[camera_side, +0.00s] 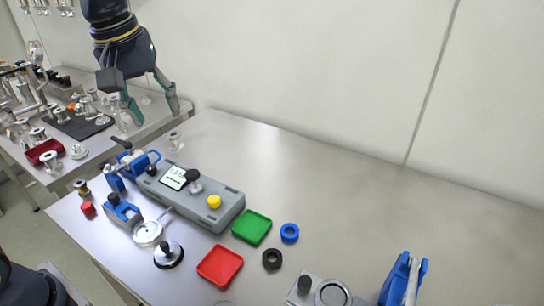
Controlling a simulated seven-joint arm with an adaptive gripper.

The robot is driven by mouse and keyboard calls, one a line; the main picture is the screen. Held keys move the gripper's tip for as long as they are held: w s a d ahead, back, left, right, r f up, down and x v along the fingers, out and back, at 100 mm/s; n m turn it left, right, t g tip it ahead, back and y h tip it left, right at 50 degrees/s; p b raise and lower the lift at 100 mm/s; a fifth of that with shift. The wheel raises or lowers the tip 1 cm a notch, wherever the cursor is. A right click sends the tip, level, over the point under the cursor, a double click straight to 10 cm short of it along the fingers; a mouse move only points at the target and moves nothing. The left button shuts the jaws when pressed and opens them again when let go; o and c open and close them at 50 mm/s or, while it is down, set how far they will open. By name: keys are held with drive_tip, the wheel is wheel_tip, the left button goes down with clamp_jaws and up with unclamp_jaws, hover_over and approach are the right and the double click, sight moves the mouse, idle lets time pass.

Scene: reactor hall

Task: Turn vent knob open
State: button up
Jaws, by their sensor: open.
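A grey control box (222,213) lies on the metal table, with a small white display (173,178) on its top. A black-topped knob (192,176) stands beside the display, and a yellow knob (214,201) sits near the box's right end. I cannot tell which of them is the vent knob, nor read its setting. My gripper (156,115) hangs at the upper left, pointing down, open and empty. It is well above and behind the box, apart from both knobs.
Blue clamps (141,165) stand at the box's left end. A round gauge (148,233), a black-based metal piece (168,254), a red tray (220,266), a green tray (252,228) and two rings lie in front and right. The table's back right is clear.

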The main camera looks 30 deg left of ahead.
drive_tip(key=g, duration=0.2)
hover_over(213, 198)
wheel_tip(213, 198, down, 5)
drive_tip(key=shift+g, duration=0.3)
wheel_tip(213, 198, down, 19)
drive_tip(key=shift+f, duration=0.1)
clamp_jaws()
